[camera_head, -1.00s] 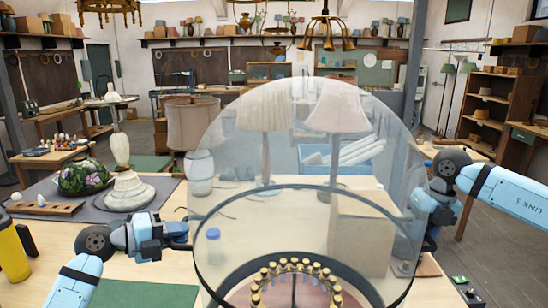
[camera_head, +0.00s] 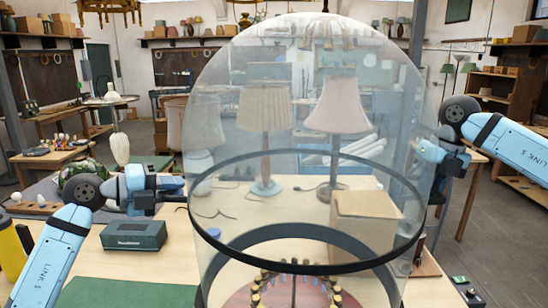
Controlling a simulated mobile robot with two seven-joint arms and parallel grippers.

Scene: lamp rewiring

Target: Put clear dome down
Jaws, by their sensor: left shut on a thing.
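The large clear dome (camera_head: 300,110) fills the middle of the head view, upright, with a black band (camera_head: 305,268) around it. My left gripper (camera_head: 183,190) is at its left side, shut on the dome's edge. My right gripper (camera_head: 432,158) is at its right side, partly seen past the clear wall; its fingers do not show clearly. Through the dome's lower part a round pinkish base (camera_head: 270,295) shows, with a ring of several brass and dark pegs. The dome's bottom edge is cut off or hard to make out.
Through the dome I see two table lamps, one pleated (camera_head: 264,110) and one pink-shaded (camera_head: 338,108), and a cardboard box (camera_head: 367,232). A dark teal box (camera_head: 134,235) and a green mat (camera_head: 125,292) lie on the left. A yellow bottle (camera_head: 10,250) stands at far left.

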